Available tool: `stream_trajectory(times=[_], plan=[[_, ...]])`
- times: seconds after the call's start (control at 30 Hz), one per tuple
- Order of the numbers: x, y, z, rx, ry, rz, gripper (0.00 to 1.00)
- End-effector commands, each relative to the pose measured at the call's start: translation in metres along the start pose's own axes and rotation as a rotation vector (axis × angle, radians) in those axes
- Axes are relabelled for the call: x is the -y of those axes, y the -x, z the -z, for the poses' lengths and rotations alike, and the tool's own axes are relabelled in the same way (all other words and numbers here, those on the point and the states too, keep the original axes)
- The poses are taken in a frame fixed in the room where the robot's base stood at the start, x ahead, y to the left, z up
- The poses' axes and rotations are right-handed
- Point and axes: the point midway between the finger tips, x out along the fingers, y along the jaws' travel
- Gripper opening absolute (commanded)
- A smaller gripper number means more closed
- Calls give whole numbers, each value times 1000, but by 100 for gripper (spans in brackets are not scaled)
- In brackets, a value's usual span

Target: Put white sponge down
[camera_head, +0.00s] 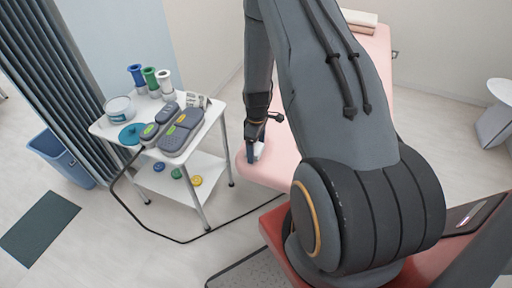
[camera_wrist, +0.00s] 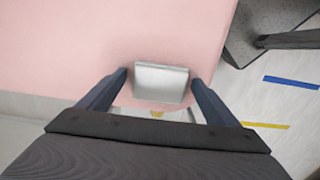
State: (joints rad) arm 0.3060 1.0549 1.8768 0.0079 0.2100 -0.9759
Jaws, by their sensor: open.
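The white sponge (camera_wrist: 161,82) lies on the end of the pink treatment table (camera_wrist: 60,45), close to its edge. My gripper (camera_wrist: 160,80) is open, with one finger on each side of the sponge in the wrist view. Small gaps show between the fingers and the sponge. In the head view my gripper (camera_head: 254,147) points down at the near left corner of the pink table (camera_head: 283,150), and the sponge (camera_head: 258,150) shows only in part beside the fingers.
A white trolley (camera_head: 207,127) to the left carries a grey device (camera_head: 181,132), a tub (camera_head: 119,108) and colored rolls. A blue bin (camera_head: 62,155) stands by the curtain. A black cable lies on the floor around the trolley. A red surface (camera_head: 275,228) is near my arm.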

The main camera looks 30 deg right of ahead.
Motion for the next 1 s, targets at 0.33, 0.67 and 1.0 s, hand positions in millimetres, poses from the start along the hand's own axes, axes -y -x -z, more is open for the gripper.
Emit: stream_trajectory(times=[0.33,0.67,1.0], plan=[[-1,26,1,-1,0,-2,84],[-1,79,1,-2,0,-3,84],[0,118,0,0,0,0,84]])
